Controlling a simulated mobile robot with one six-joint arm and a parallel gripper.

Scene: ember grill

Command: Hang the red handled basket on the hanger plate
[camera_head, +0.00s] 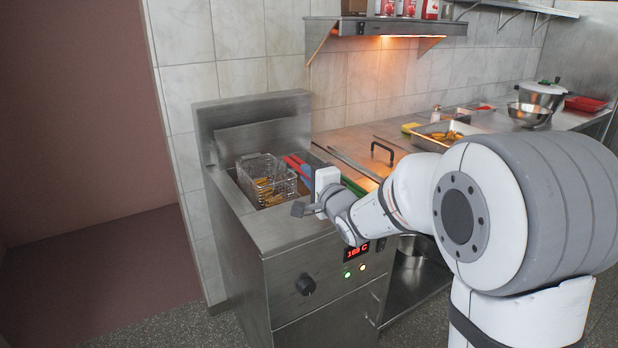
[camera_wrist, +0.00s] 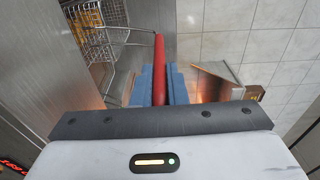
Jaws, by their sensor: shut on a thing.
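The wire basket (camera_head: 267,182) sits in the open fryer well and holds golden-brown pieces, likely fries. Its red handle (camera_head: 291,160) extends right from the basket toward my gripper. In the wrist view the basket's wire mesh (camera_wrist: 88,35) shows at upper left, and the red handle (camera_wrist: 160,52) runs between the blue fingers. My gripper (camera_head: 304,170) is shut on this handle; the fingers also show in the wrist view (camera_wrist: 160,88). An upright steel panel (camera_head: 262,133) stands at the fryer's back; I cannot tell whether it is the hanger plate.
The steel fryer (camera_head: 315,262) has a knob and a lit red display on its front. A counter with a black-handled lid or plate (camera_head: 383,150), a food tray (camera_head: 440,135) and a bowl (camera_head: 529,113) lies to the right. A heat-lamp shelf (camera_head: 390,28) hangs above.

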